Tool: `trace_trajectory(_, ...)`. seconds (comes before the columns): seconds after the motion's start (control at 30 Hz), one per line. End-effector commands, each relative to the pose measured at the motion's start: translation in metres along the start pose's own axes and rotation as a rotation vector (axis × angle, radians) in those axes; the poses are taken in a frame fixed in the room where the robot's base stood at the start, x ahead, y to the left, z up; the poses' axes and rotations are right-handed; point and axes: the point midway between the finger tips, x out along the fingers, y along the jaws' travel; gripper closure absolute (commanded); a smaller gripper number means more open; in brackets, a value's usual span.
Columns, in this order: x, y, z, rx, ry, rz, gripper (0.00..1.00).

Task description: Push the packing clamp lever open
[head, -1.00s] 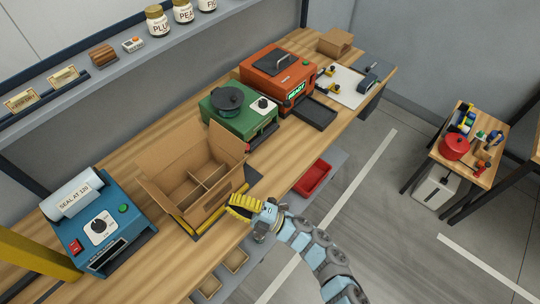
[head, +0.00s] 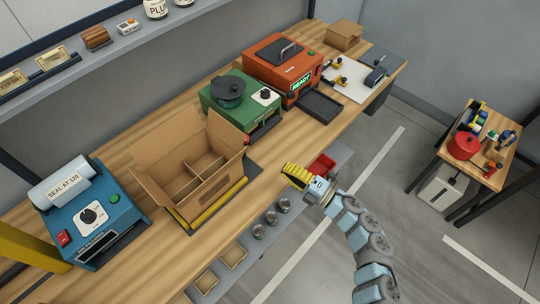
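An open cardboard carton (head: 190,165) with inner dividers stands on a dark base on the wooden bench. A yellow bar (head: 217,204) runs along its front edge. I cannot tell whether this bar is the packing clamp lever. Small yellow-and-black clamps (head: 338,80) stand by a white board at the far right of the bench. My gripper (head: 294,174), with yellow ribbed fingers, is in front of the bench edge, right of the carton and apart from the yellow bar. It shows nothing held, and its finger gap is not clear.
A blue sealer (head: 95,215) stands left of the carton, a green machine (head: 240,105) and an orange machine (head: 283,68) to its right. A red bin (head: 321,165) and metal jars (head: 271,218) are on the lower shelf. The floor before the bench is clear.

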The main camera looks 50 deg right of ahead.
Motion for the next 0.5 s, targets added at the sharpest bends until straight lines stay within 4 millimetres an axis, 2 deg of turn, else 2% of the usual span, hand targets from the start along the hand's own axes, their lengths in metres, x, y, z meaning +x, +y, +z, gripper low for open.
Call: trace_trajectory(0.5, 0.087, 0.002, -0.001, 0.0, 0.002, 0.003, 1.0)
